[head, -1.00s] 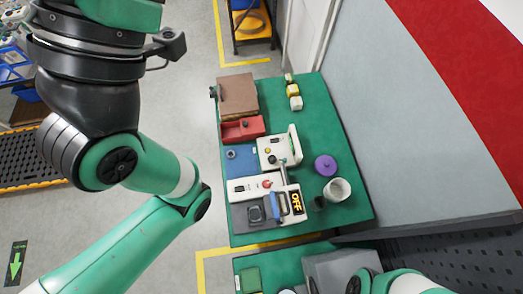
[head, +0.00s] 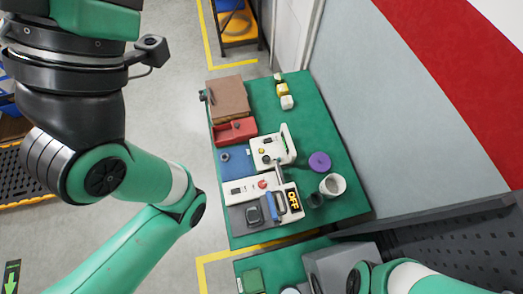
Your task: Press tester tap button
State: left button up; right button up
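The tester (head: 240,187) is a white and grey machine on the green table, with a red round button (head: 262,184) on its white top. A black display (head: 294,200) on it reads OFF in yellow. A blue handle (head: 276,207) and a dark square part sit on its grey front section. Behind it stands a second white device (head: 283,147) with a small yellow button (head: 262,151). I cannot tell which button is the tap button. My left arm crosses the left side and my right arm shows at the bottom right; neither gripper is in view, and nothing touches the tester.
A red tray (head: 235,132), a brown box (head: 229,98), a blue mat (head: 232,161), a purple disc (head: 319,161) and a white cup (head: 332,186) surround the devices. Small blocks (head: 284,90) lie at the back. A grey wall (head: 400,120) bounds the right.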

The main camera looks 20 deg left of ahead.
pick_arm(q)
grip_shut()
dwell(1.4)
